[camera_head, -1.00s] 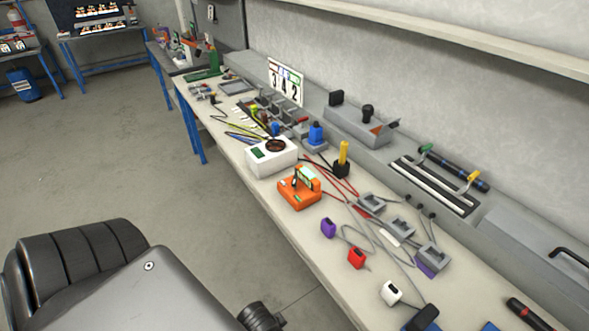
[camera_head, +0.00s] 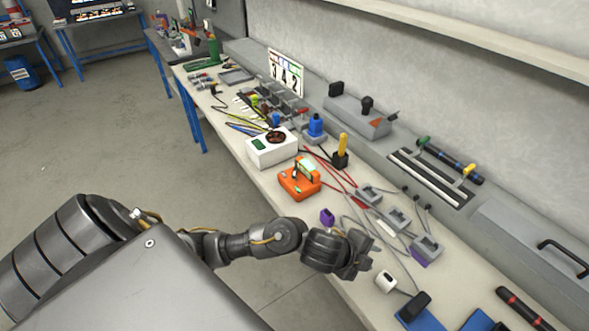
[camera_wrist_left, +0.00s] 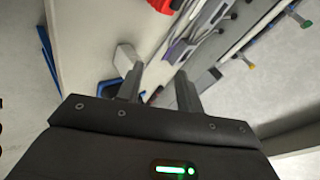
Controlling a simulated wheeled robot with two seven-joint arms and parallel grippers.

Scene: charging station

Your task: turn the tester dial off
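The tester looks to be the white box (camera_head: 262,153) with a green display, standing on the bench beyond the orange device in the head view. Its dark round dial (camera_head: 275,136) is on top; its setting is too small to read. My left gripper (camera_head: 366,256) is above the near bench edge, well to the right of the tester and apart from it. In the left wrist view the two fingers (camera_wrist_left: 158,88) are spread with nothing between them. The tester is not clearly seen in that view. My right gripper is not in view.
An orange device (camera_head: 299,181) with cables stands between my gripper and the tester. A purple plug (camera_head: 327,217) and a white plug (camera_head: 385,281) lie near the gripper. Grey sockets (camera_head: 397,219) and a yellow-handled switch (camera_head: 342,147) are farther back.

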